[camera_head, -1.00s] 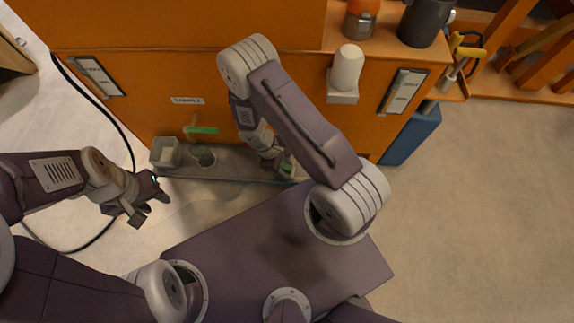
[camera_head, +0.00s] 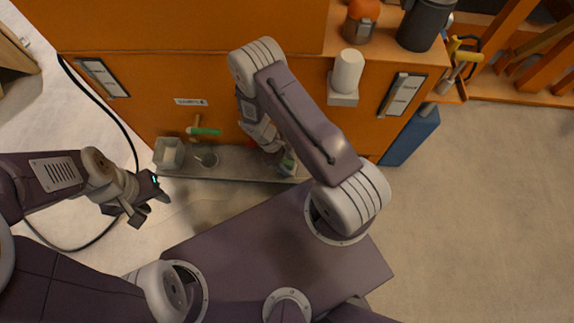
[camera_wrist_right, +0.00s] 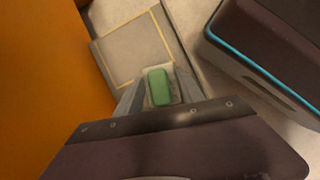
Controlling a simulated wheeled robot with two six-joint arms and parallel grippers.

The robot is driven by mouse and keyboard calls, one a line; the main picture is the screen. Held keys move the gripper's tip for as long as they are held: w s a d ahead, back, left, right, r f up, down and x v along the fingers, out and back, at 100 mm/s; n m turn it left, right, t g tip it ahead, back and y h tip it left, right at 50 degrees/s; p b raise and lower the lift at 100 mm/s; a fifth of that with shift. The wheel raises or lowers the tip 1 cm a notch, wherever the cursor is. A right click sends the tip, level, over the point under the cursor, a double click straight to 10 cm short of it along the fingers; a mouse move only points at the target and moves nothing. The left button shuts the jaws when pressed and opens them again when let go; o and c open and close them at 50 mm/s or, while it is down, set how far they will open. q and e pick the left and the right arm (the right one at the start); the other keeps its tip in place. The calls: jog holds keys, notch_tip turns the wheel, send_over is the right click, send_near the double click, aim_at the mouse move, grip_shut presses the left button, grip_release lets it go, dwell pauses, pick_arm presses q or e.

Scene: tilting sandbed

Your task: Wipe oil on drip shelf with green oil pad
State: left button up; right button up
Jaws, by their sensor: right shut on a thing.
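The green oil pad (camera_wrist_right: 158,86) sits between the fingers of my right gripper (camera_wrist_right: 160,90), which is shut on it. In the head view, my right gripper (camera_head: 285,162) is at the right end of the grey drip shelf (camera_head: 240,164), with the pad mostly hidden by the arm. In the wrist view, a grey surface with a yellow outline (camera_wrist_right: 130,50) lies beyond the pad; I cannot tell whether they touch. I cannot make out the oil. My left gripper (camera_head: 146,203) is open and empty, left of and in front of the shelf.
The orange cabinet (camera_head: 150,60) rises behind. A white cylinder (camera_head: 348,70) on a bracket and a blue container (camera_head: 412,138) are to the right.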

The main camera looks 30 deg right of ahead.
aim_at(293, 163)
jog(key=shift+w+d+r+p, duration=0.1)
jog(key=shift+r+p, duration=2.75)
jog(key=shift+r, duration=0.15)
notch_tip(293, 163, up, 3)
jog(key=p, duration=0.3)
jog(key=shift+r, duration=0.15)
